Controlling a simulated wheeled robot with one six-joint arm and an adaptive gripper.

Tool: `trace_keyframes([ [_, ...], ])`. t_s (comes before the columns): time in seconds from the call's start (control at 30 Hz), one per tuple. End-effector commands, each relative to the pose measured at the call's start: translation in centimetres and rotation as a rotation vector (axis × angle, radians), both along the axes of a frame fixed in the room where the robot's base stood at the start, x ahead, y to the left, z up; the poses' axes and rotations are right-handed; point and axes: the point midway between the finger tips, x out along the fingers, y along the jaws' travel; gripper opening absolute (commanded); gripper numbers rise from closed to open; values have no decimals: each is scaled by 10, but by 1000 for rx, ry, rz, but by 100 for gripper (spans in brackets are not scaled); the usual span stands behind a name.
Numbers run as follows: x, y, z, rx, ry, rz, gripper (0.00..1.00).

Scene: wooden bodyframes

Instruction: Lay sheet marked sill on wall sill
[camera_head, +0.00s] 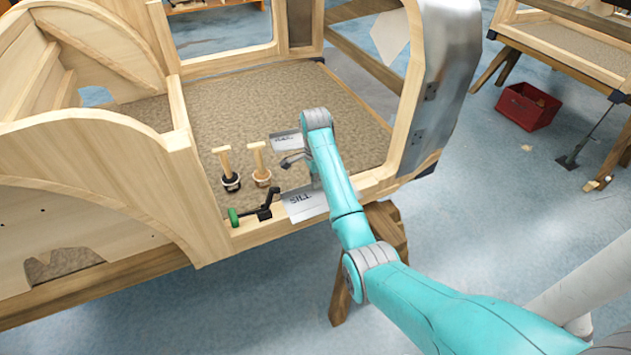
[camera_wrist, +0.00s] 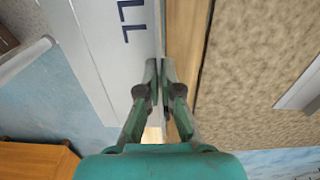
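The pale metal sheet marked SILL (camera_head: 303,203) is at the wooden wall sill (camera_head: 255,232), along the front of the body frame. Part of it reaches out past the sill's outer edge. In the wrist view the sheet (camera_wrist: 108,50) lies alongside the wooden sill (camera_wrist: 186,45); whether it rests on it or hangs just above, I cannot tell. My gripper (camera_wrist: 160,78) has its fingers nearly together, with the sheet's inner edge between them. In the head view my arm hides most of the gripper.
A second pale sheet (camera_head: 287,141) lies on the brown floor inside the frame. Two wooden-handled tools (camera_head: 262,176) and a green-handled clamp (camera_head: 256,212) stand left of the sheet. A red crate (camera_head: 527,107) is on the ground at the right; a trestle (camera_head: 386,225) stands below.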

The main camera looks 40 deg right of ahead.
Motion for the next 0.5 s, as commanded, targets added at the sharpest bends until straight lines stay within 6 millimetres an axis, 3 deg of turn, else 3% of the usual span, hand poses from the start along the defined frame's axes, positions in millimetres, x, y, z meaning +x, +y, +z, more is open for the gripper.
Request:
trace_keyframes([
  [0.27, 0, 0, 0, 0, -1, 0, 0],
  [0.43, 0, 0, 0, 0, -1, 0, 35],
  [0.5, 0, 0, 0, 0, -1, 0, 35],
])
